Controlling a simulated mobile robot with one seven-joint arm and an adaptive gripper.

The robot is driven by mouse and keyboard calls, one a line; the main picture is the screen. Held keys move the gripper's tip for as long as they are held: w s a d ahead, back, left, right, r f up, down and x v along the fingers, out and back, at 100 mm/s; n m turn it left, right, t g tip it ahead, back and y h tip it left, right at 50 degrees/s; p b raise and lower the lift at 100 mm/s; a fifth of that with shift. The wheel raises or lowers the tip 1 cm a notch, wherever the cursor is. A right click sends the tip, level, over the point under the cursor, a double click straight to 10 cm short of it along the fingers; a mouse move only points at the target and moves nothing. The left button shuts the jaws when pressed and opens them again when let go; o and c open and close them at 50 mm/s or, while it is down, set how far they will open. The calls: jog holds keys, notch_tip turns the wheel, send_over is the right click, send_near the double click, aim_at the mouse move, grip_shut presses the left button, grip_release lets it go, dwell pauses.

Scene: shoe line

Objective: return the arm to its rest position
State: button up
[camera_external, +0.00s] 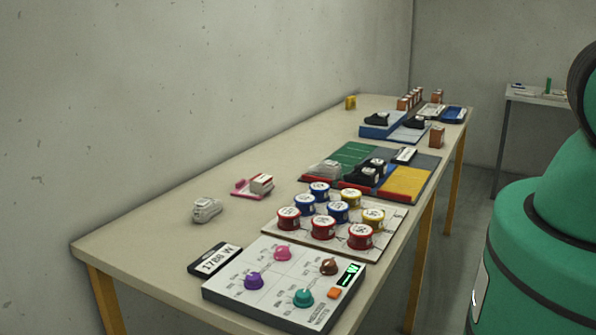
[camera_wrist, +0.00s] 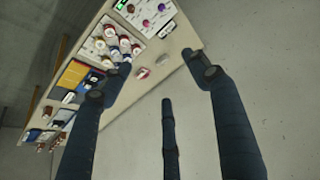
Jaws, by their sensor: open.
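My gripper (camera_wrist: 157,68) shows in the wrist view with its dark blue fingers spread wide. It is open, with nothing between the fingers. It is held in the air, and the long table shows beyond the fingertips. In the external view my green arm (camera_external: 545,230) fills the right edge, beside the table, and the gripper is out of frame. The long table (camera_external: 150,240) stands along the wall. A grey shoe (camera_external: 206,209) and a pink piece (camera_external: 243,188) with a red-and-white item lie on its near left part.
A second small table (camera_external: 525,97) stands far right.

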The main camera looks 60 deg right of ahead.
notch_tip(320, 180, down, 10)
jog(key=b, duration=0.8)
jog(key=shift+r+b, duration=0.25)
jog(key=shift+b, duration=0.05)
dwell(0.5)
